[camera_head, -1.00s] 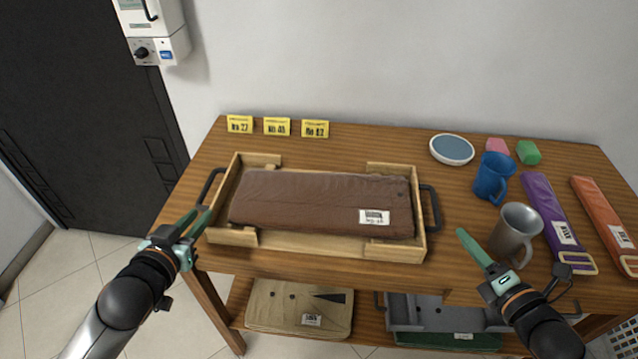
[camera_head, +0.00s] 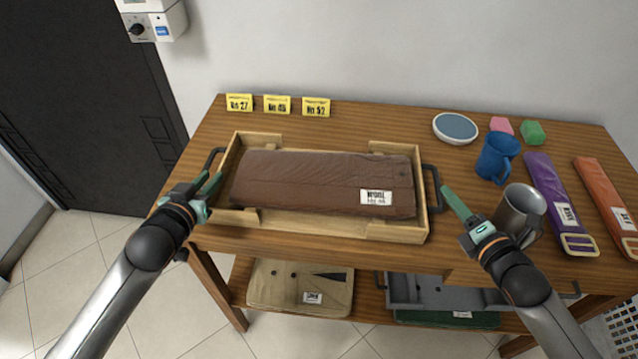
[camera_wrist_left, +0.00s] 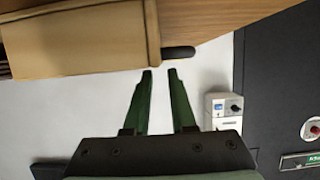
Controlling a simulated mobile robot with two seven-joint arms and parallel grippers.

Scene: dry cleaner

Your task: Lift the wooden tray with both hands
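The wooden tray (camera_head: 330,228) lies flat on the table with a folded brown garment (camera_head: 310,182) in it. The garment has a white label. Dark handles stick out at the tray's left end (camera_head: 213,160) and right end (camera_head: 437,188). My left gripper (camera_head: 206,184) is open and empty beside the left handle. In the left wrist view, its two green fingers (camera_wrist_left: 160,74) are apart, with a handle end (camera_wrist_left: 178,53) just beyond the tips. My right gripper (camera_head: 450,195) is close beside the right handle; its fingers overlap in view, so its opening is unclear.
A grey metal mug (camera_head: 516,213) stands just right of my right gripper. Yellow number cards (camera_head: 277,104) stand behind the tray. The wall is close behind.

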